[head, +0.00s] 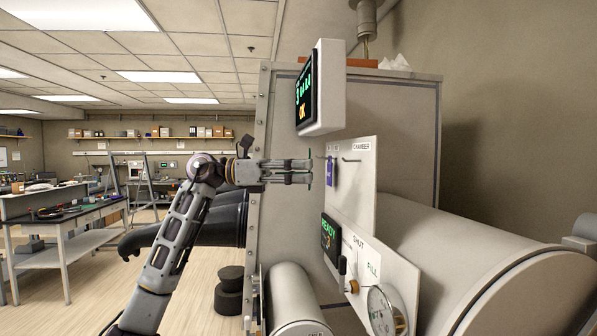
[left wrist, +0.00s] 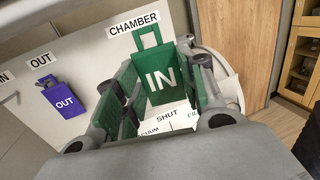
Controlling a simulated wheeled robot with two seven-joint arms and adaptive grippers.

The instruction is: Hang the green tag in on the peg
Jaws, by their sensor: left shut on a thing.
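My left gripper (head: 299,172) is shut on the green tag (left wrist: 165,78), which reads IN and has an open loop handle at its top. In the head view the green tag (head: 309,169) shows nearly edge-on at the fingertips, held in the air to the left of the white peg board (head: 354,190). In the left wrist view the tag appears in front of the board, below the CHAMBER label (left wrist: 133,25). A purple OUT tag (left wrist: 63,98) hangs under the OUT label (left wrist: 41,61). The IN label (left wrist: 4,78) is cut off at the left edge. My right gripper is not in view.
A screen (head: 320,88) juts out above the board. Below are a READY display (head: 331,235), a SHUT/FILL panel (head: 375,275) with a gauge, and a large cylinder (head: 480,265). Black gloves (head: 200,225) stick out below my left arm.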

